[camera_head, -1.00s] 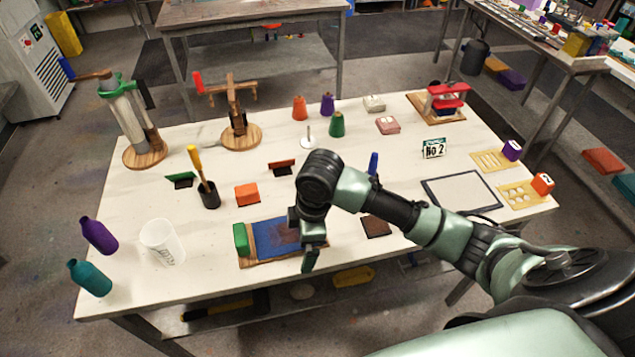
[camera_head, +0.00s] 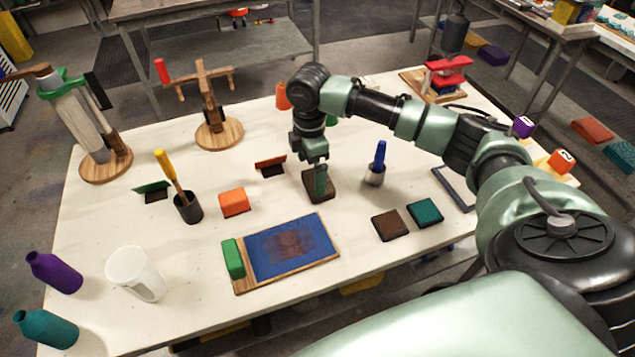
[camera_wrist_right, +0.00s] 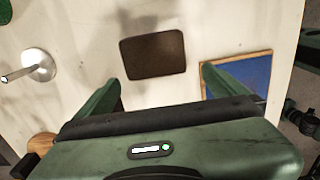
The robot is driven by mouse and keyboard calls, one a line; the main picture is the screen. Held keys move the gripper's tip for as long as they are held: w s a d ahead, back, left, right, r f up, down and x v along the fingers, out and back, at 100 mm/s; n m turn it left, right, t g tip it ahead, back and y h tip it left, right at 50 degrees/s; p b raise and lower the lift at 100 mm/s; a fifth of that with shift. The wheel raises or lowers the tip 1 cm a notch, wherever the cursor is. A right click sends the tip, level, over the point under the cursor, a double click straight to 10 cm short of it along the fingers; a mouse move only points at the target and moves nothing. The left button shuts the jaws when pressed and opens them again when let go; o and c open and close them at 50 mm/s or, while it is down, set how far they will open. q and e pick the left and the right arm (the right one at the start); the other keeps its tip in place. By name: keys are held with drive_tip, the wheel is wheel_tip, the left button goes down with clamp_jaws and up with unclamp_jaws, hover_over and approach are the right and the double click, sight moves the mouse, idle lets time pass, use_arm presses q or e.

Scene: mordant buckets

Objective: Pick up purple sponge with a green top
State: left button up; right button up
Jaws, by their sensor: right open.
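No sponge that is clearly purple with a green top shows. A flat square pad with a teal-green top (camera_head: 425,212) lies right of centre on the table; its sides look dark. A brown pad (camera_head: 390,225) lies beside it. My right gripper (camera_head: 319,180) is open and points down at another dark brown pad (camera_head: 318,190), partly hidden behind its fingers. In the right wrist view this brown pad (camera_wrist_right: 153,54) lies ahead of my open, empty right gripper (camera_wrist_right: 165,88). A green block (camera_head: 233,258) is at the left end of the blue-topped board. My left gripper is not in view.
The wooden board with a blue top (camera_head: 318,240) lies at the front. A holder with a blue handle (camera_head: 377,165) stands right of my right gripper. An orange block (camera_head: 233,203), a black cup (camera_head: 188,208) and a white beaker (camera_head: 135,273) stand left.

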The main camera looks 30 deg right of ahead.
sight(311, 183)
drive_tip(key=shift+d+f+p, duration=0.1)
drive_tip(key=shift+f+p, duration=0.25)
drive_tip(key=shift+f, duration=0.2)
drive_tip(key=f, duration=0.3)
drive_tip(key=shift+w+p, duration=0.35)
drive_tip(key=shift+p, duration=0.05)
drive_tip(key=shift+s+d+f, duration=0.1)
drive_tip(key=shift+f, duration=0.4)
drive_tip(key=c, duration=1.3)
drive_tip(key=shift+r, duration=0.6)
wheel_tip(311, 183, up, 19)
drive_tip(key=b, duration=0.3)
drive_tip(key=o, duration=0.8)
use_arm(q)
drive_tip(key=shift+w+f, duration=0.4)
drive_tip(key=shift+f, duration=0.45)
use_arm(e)
drive_tip(key=shift+f, duration=0.1)
drive_tip(key=c, duration=0.5)
